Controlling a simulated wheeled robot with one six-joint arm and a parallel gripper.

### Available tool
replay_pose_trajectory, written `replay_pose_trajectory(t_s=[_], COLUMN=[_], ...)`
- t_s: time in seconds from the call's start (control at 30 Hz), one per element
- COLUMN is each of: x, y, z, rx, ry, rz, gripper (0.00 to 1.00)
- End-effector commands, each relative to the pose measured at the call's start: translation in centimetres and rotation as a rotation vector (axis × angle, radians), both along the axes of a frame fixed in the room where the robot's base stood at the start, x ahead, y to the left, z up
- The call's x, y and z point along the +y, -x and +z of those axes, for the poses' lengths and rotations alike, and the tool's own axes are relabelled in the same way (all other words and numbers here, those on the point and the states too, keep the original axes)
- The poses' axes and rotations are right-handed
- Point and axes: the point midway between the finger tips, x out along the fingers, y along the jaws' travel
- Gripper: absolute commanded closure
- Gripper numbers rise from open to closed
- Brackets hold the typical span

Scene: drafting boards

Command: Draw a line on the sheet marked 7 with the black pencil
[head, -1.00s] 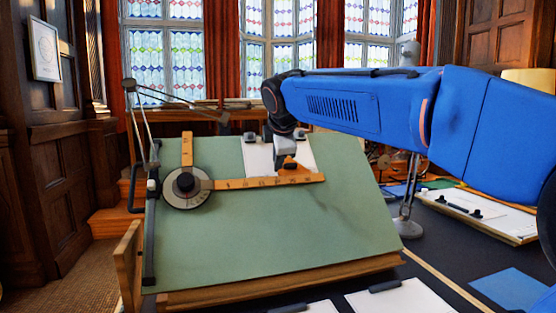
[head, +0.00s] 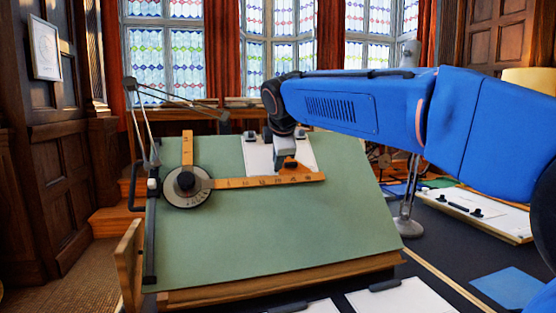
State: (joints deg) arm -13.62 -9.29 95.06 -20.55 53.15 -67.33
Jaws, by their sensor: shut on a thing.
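A white sheet (head: 258,158) lies on the upper part of a tilted green drafting board (head: 270,235), held by dark clips at its top edge. Any number on it is too small to read, so I cannot tell if it is sheet 7. My gripper (head: 286,163) points down over the middle of this sheet, just above the wooden rule (head: 250,182). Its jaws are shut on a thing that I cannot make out. The black pencil cannot be picked out. My wrist hides part of the sheet, and I cannot tell whether anything touches the paper.
A drafting machine with a round dial head (head: 187,187) and two wooden rules rests on the board's left. More white sheets lie at the front (head: 400,300) and on a board at the right (head: 480,212). A lamp stand (head: 406,228) rises beside the green board's right edge.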

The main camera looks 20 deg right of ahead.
Motion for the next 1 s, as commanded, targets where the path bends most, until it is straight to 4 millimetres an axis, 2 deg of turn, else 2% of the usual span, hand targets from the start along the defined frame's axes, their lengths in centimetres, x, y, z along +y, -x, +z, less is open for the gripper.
replay_pose_trajectory(t_s=[1.0], x=[-0.01], y=[-0.72], z=[0.62], rx=[-0.001], ry=[0.0], rz=[0.0], gripper=[1.0])
